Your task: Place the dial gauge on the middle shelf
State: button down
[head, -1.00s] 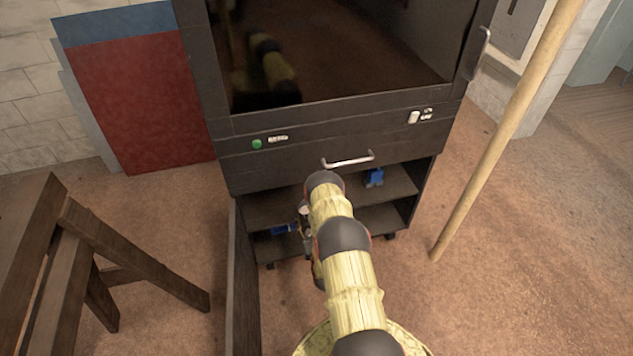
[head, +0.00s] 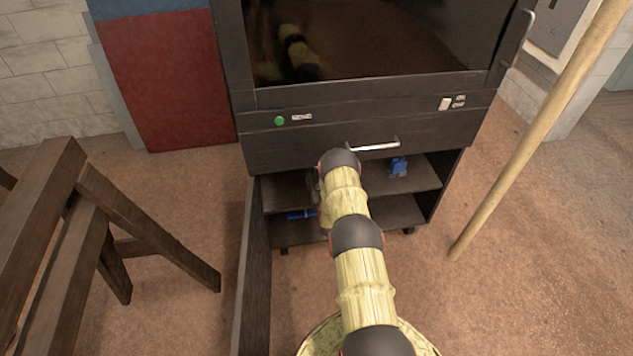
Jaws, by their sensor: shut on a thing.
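The open lower bay of the dark cabinet has an upper board (head: 428,177), seemingly the middle shelf, and a bottom board (head: 395,214) below it. My arm reaches into the front of this bay. Only a small dark part of my gripper (head: 314,186) shows, left of my wrist and in front of the upper board. Its fingertips are hidden. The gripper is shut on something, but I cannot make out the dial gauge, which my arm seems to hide.
A blue item (head: 398,166) stands on the upper board at right; another blue item (head: 301,215) lies lower left. The open cabinet door (head: 254,270) flanks my arm. A drawer handle (head: 373,145) juts out above. A wooden trestle (head: 140,225) stands left, a pole (head: 530,140) right.

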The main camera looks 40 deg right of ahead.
jog(key=shift+w+d+r, duration=0.2)
jog(key=shift+w, duration=0.1)
jog(key=shift+w+d+f+b, duration=0.1)
jog(key=shift+w+f+b, duration=0.1)
jog(key=shift+f+b, duration=0.1)
notch_tip(320, 180, down, 3)
jog(key=shift+f+b, duration=0.1)
jog(key=shift+b, duration=0.85)
jog(key=c, duration=1)
grip_release()
jog(key=shift+s+f, duration=0.1)
